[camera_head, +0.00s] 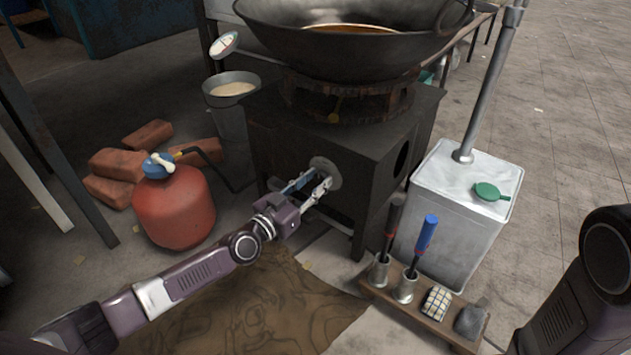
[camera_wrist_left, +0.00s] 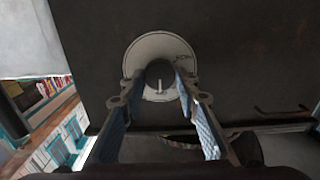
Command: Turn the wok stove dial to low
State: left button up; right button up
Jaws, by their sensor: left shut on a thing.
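The wok stove (camera_head: 290,140) is a dark metal box with a large black wok (camera_head: 350,50) on its burner. A round pale dial plate (camera_head: 327,172) sits on its front face. In the left wrist view, the dark round dial (camera_wrist_left: 160,80) has a white pointer line aimed downward, in the middle of the pale plate (camera_wrist_left: 140,52). My left gripper (camera_head: 308,183) reaches the dial, with a finger on each side of it, shut on it. The fingertips (camera_wrist_left: 160,84) hide the dial's sides. My right gripper is out of view; only part of my right arm shows at the lower right.
A red gas cylinder (camera_head: 174,208) with a blue top stands left of the stove, near several bricks (camera_head: 118,163). A metal bucket (camera_head: 230,105) stands behind it. A white metal canister (camera_head: 455,215) and a wooden rack of tools (camera_head: 420,318) stand to the right.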

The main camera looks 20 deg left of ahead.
pick_arm(q)
jog(key=shift+n, duration=0.3)
jog(key=n, duration=0.2)
jog(key=shift+n, duration=0.3)
jog(key=shift+a+n+b, duration=0.15)
jog(key=shift+n+b, duration=0.15)
jog(key=shift+n, duration=1.9)
jog(key=o, duration=1.2)
jog(key=shift+c, duration=0.2)
jog(key=v, duration=1.2)
